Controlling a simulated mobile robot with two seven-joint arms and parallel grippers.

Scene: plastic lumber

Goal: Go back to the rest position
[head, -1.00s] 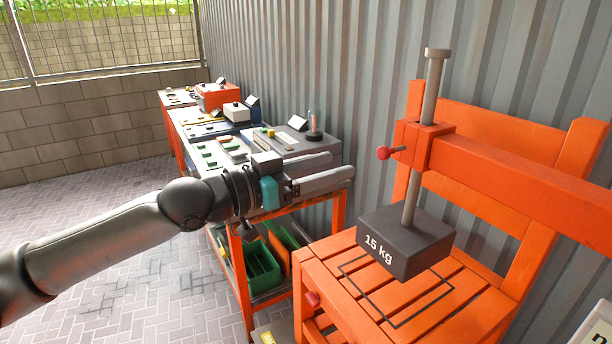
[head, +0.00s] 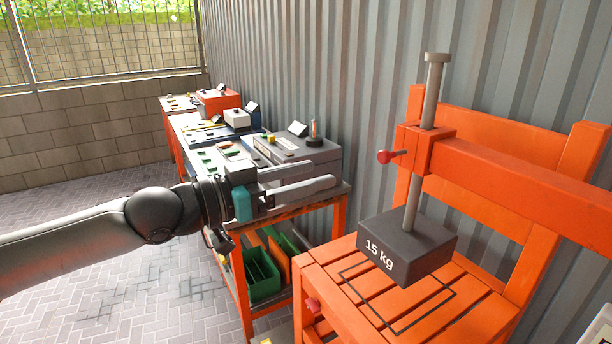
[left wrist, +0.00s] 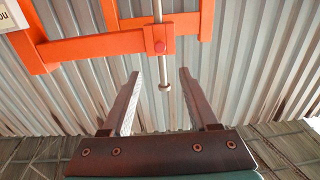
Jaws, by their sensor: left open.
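My left gripper (head: 315,179) comes in from the left in the head view, over the near end of the orange-legged workbench (head: 340,215). Its two grey fingers are apart with nothing between them. In the left wrist view the same open fingers (left wrist: 160,78) frame the corrugated wall and the lower part of the picture shows the gripper's palm. My right gripper is not in view.
An orange press stand (head: 480,185) with a dark 15 kg weight (head: 408,246) on a rod stands to the right of my left gripper. A grey box (head: 300,154) sits on the bench close behind the fingers. Green bins (head: 262,272) are below. Paved floor at left is clear.

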